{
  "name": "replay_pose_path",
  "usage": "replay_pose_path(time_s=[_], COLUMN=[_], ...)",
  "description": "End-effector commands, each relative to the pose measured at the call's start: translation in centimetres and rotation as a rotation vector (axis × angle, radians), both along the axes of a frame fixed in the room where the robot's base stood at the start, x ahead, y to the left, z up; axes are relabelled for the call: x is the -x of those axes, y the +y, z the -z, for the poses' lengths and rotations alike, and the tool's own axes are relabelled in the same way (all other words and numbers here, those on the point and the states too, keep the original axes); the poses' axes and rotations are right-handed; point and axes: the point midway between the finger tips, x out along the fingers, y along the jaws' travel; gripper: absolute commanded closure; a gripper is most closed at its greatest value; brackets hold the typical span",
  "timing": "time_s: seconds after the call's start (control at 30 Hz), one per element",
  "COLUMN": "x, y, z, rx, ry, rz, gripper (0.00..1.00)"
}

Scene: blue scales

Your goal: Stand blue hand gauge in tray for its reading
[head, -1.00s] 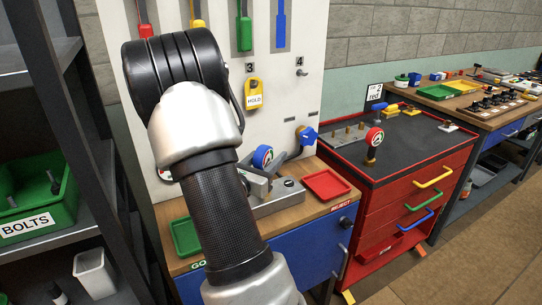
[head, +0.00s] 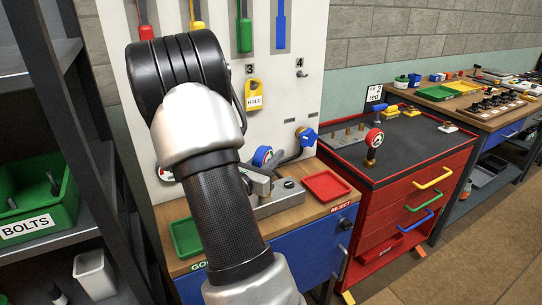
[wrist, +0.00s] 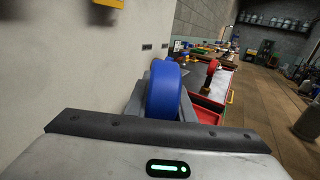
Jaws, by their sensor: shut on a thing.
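The blue hand gauge (head: 262,156) has a round blue rim and a pale face with red and green marks. I cannot read its needle. In the wrist view its blue back (wrist: 163,90) stands up in front of my gripper. My gripper (head: 277,166) is shut on the gauge above the bench, mostly hidden behind my arm in the head view. A green tray (head: 185,238) marked GO lies at the bench's left front. A red tray (head: 326,186) marked REJECT lies at its right. Both look empty where visible.
A grey metal fixture (head: 280,198) stands between the trays. A red cart (head: 420,190) with a red gauge (head: 374,138) stands right; shelves (head: 95,150) stand left.

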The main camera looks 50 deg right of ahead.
Motion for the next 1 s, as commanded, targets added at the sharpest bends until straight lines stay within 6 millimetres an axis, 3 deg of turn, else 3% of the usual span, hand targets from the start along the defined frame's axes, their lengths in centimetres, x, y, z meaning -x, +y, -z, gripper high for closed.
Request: replay_pose_path(time_s=[1.0], x=[0.0], y=[0.0], z=[-4.5], rx=[0.003], ry=[-0.004], rz=[0.0], gripper=[1.0])
